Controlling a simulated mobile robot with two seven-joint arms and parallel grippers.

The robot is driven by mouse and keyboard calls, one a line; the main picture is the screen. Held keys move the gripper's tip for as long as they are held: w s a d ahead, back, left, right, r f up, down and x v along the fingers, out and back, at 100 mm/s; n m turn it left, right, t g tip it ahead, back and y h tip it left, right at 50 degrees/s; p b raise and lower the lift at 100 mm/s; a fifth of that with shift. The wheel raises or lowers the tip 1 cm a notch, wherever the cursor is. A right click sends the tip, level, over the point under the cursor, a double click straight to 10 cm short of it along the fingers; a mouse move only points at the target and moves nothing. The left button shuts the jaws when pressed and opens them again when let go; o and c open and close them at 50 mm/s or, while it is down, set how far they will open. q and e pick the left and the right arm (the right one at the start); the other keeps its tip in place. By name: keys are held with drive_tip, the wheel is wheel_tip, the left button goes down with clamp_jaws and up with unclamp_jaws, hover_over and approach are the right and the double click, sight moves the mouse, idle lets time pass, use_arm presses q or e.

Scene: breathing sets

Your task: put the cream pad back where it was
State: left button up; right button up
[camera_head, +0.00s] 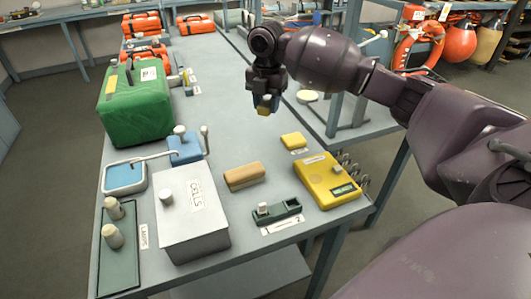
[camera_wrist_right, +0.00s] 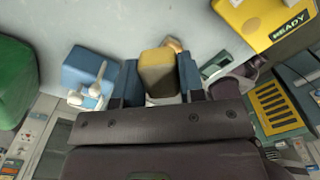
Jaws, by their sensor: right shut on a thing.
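My right gripper (camera_head: 265,103) is shut on a small block-shaped pad, held in the air above the bench beyond the yellow box. In the right wrist view the held pad (camera_wrist_right: 160,70) sits between the two blue fingers and looks dull yellow-tan in shade; I take it as the cream pad. A yellow pad (camera_head: 293,141) lies on the bench by a small white label. A tan block (camera_head: 244,176) lies nearer, beside the grey CELLS box (camera_head: 192,215). My left gripper is not in view.
A yellow box (camera_head: 328,180) with a row of hooks stands at the right edge. A green holder (camera_head: 278,212) lies by label 2. A blue box (camera_head: 185,148) with a lever, a blue-lined tray (camera_head: 124,176) and a green bag (camera_head: 137,108) stand left. Bench is clear under the gripper.

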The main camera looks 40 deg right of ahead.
drive_tip(key=b, duration=0.1)
hover_over(266, 157)
wheel_tip(266, 157, down, 10)
drive_tip(key=shift+d+f, duration=0.1)
drive_tip(key=shift+f, duration=0.55)
wheel_tip(266, 157, down, 4)
drive_tip(key=shift+f+b, duration=0.1)
drive_tip(key=shift+b, duration=0.5)
drive_tip(key=shift+f, duration=0.4)
drive_tip(key=shift+r, duration=0.1)
